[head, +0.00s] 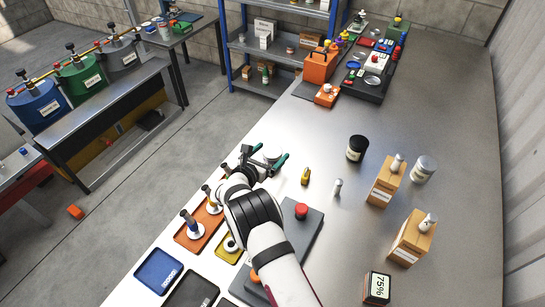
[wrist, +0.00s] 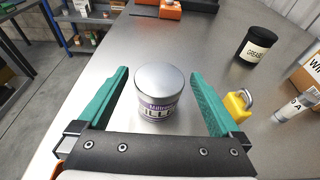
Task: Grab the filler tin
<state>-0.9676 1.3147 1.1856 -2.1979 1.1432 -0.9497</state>
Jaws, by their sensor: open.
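The filler tin (wrist: 158,98) stands upright on the metal bench in the wrist view. It has a plain silver lid and a pale label with partly readable lettering. My gripper (wrist: 160,84) is open, with one green finger on each side of the tin. A gap shows between each finger and the tin, so it is not clamped. In the head view my gripper (head: 264,154) is over the bench's left part, and I cannot make out the tin clearly there.
A yellow padlock (wrist: 238,104) lies just right of the right finger. A black grease jar (head: 356,148) and cardboard boxes (head: 384,184) stand further right. Orange trays (head: 198,232) and a red button (head: 301,210) are near my arm.

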